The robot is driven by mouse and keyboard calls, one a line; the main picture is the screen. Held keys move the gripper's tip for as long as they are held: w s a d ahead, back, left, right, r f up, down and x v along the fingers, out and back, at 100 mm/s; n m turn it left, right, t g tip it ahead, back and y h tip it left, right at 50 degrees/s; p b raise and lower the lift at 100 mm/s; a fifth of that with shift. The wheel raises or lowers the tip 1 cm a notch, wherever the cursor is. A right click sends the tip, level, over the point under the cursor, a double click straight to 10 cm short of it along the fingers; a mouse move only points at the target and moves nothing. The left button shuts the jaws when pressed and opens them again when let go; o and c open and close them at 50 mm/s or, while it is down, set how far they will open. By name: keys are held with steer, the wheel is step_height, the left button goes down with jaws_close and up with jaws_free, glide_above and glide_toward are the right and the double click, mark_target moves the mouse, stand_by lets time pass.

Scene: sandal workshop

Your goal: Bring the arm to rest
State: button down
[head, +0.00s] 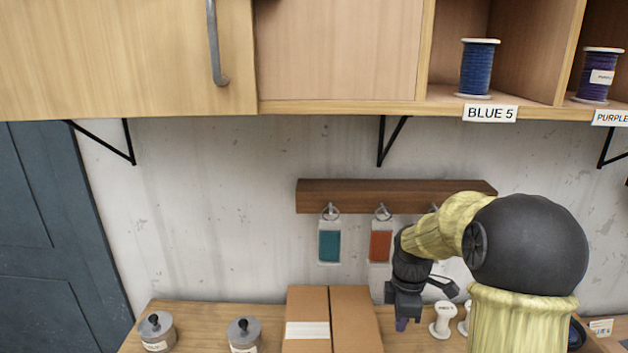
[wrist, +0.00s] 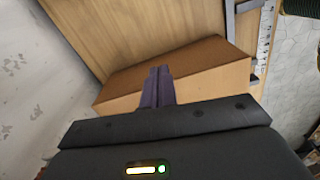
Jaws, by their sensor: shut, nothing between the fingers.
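My arm reaches in from the right of the head view and bends down toward the wooden bench (head: 140,330). My gripper (head: 402,324) points down, just right of a closed cardboard box (head: 356,315). In the wrist view the dark purple fingers of my gripper (wrist: 160,72) lie together with nothing between them. The same cardboard box (wrist: 205,80) shows behind the fingers there. I cannot tell exactly how far the fingertips are from it.
White spools (head: 442,320) stand right of my gripper. Two lidded jars (head: 157,332) (head: 244,335) stand left of the box. A rack (head: 380,194) with hanging teal (head: 330,242) and orange (head: 381,243) tags is on the wall. Above, a shelf holds a blue spool (head: 478,68) and a purple spool (head: 598,76).

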steer(key=s+a+m+t, duration=0.1)
steer(key=s+a+m, duration=0.2)
steer(key=s+m, duration=0.4)
steer(key=s+a+f+m+t, duration=0.1)
steer(key=s+a+m, duration=0.2)
steer(key=s+m, duration=0.5)
steer(key=shift+a+f+m, duration=0.25)
steer(key=shift+a+m, duration=0.15)
steer(key=shift+s+d, duration=0.1)
